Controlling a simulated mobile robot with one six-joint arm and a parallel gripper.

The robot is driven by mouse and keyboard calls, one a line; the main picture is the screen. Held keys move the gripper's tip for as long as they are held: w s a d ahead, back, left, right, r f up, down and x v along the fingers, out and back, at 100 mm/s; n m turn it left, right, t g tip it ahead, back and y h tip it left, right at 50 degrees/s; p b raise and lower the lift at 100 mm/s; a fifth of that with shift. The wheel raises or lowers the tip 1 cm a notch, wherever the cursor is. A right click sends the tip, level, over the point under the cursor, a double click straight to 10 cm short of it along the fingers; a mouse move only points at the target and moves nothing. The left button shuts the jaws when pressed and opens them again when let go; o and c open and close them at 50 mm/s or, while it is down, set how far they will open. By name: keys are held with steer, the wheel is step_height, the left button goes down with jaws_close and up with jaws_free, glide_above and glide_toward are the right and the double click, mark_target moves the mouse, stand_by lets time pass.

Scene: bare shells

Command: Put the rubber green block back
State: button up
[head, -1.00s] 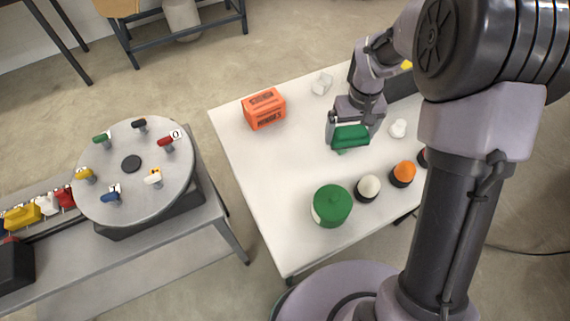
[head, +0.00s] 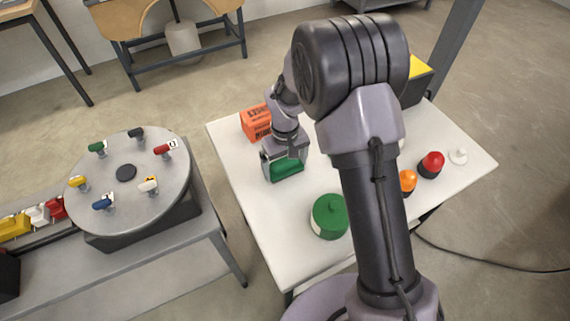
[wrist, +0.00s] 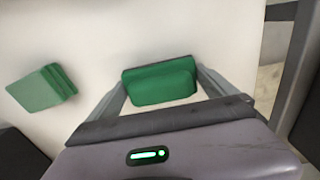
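My gripper (head: 285,172) is shut on the green block (head: 286,167) and holds it over the left part of the white table (head: 240,180). In the wrist view the green block (wrist: 160,82) sits between the two fingers of my gripper (wrist: 162,92). A second green, angular thing (wrist: 42,88) lies to the left in the wrist view, apart from the fingers; I cannot tell what it is. In the head view the block's lower side and its gap to the table are unclear.
An orange box (head: 256,122) stands just behind my gripper. A green lidded pot (head: 329,216) stands nearer the front. Orange (head: 408,181) and red (head: 431,165) domes stand to the right. A grey turntable (head: 127,200) with several coloured pieces is on the left bench.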

step_height(320, 180, up, 13)
steer(key=p, duration=0.5)
step_height(320, 180, up, 8)
steer(key=m+t, duration=0.1)
steer(key=m, duration=0.1)
glide_above(285, 161)
steer(key=s+d, duration=0.2)
steer(key=s, duration=0.1)
steer(key=s+d+r+m+t, duration=0.1)
steer(key=s+r+m, duration=0.1)
steer(key=s, duration=0.5)
steer(key=s+d+r+m+t+y, duration=0.1)
steer(key=s+r+m+t, duration=0.1)
steer(key=s+r, duration=0.3)
steer(key=s+d+r+m+t+y, duration=0.1)
steer(key=s+d+r+m, duration=0.1)
steer(key=s, duration=0.7)
step_height(285, 161, up, 2)
steer(key=shift+s+r+m+t, duration=0.15)
steer(key=shift+s+m+t, duration=0.05)
steer(key=shift+m+t, duration=0.25)
steer(key=shift+d, duration=0.1)
